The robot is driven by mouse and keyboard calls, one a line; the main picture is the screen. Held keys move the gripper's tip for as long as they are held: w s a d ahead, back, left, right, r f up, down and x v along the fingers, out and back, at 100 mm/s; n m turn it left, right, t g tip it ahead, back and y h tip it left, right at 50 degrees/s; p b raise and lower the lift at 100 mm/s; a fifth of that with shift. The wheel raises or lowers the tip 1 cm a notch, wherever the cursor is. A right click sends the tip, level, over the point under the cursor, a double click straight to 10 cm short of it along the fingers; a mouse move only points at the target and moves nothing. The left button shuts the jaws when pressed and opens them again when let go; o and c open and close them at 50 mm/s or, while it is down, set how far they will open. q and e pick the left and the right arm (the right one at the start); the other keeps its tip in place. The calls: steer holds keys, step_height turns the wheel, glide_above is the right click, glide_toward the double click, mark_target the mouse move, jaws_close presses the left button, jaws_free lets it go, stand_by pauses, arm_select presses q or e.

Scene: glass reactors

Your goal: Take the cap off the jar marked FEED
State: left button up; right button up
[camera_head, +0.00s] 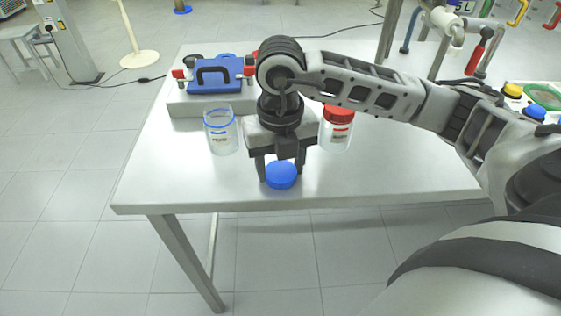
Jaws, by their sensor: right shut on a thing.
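My right gripper (280,170) points down near the front edge of the table and is shut on a blue cap (281,178). I cannot tell whether the cap touches the tabletop. A clear jar (221,136) with a blue ring at its mouth stands to the left of the gripper, upright and without a cap. A second clear jar (336,134) with a red cap (339,113) stands to the right, partly behind my arm. Both jars carry small labels, too small to read. My left gripper is not in view.
The white table (160,185) has free room at its left and front right. A grey block (190,107) with a blue handled device (214,78) and red parts stands behind the left jar. Yellow and blue buttons (512,90) are at the far right.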

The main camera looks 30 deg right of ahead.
mark_target(280, 170)
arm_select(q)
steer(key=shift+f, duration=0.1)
arm_select(e)
steer(key=shift+f, duration=0.2)
steer(key=o, duration=0.9)
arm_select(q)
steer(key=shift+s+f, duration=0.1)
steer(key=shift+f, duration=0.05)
arm_select(e)
steer(key=shift+o, duration=0.2)
steer(key=shift+r, duration=0.1)
steer(key=shift+r, duration=0.25)
arm_select(q)
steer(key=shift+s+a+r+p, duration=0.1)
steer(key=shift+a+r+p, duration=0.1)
steer(key=shift+p, duration=0.4)
arm_select(e)
step_height(280, 170, up, 12)
